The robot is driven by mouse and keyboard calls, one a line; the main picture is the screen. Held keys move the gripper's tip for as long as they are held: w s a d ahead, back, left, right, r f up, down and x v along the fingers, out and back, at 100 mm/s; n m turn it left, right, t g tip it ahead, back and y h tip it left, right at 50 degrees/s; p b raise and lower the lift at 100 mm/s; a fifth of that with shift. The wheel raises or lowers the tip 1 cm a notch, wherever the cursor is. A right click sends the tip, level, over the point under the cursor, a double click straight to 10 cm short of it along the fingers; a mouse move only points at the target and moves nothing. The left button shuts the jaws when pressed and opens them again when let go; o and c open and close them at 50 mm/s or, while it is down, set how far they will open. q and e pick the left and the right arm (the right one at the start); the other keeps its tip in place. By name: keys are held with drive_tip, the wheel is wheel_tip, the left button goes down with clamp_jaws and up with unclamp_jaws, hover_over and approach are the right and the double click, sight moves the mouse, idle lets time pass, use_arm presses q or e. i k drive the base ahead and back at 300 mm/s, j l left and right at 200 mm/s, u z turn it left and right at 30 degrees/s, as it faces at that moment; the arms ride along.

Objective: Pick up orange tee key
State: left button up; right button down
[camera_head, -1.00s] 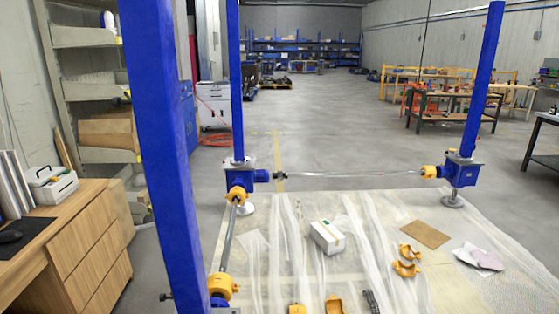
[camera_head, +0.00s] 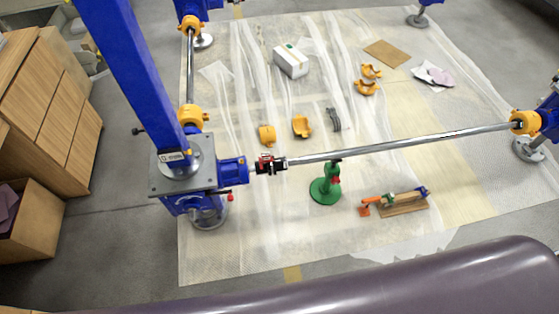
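An orange T-shaped tool, which looks like the orange tee key (camera_head: 372,203), lies at the left end of a small wooden board (camera_head: 404,209) on the plastic-covered floor, right of the green stand (camera_head: 326,190). Small green and blue parts lie on the same board, so where the key ends is hard to tell. Neither of my grippers shows in the head view.
A blue screw jack post (camera_head: 125,70) rises at the left from its gearbox (camera_head: 182,165). A long silver shaft (camera_head: 410,145) runs rightward across the sheet to another gearbox. Orange half-covers (camera_head: 301,126) and a white box (camera_head: 291,61) lie behind it. A wooden drawer cabinet (camera_head: 45,110) stands left.

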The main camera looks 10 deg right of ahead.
sight(372, 200)
drive_tip(key=z, duration=1.4)
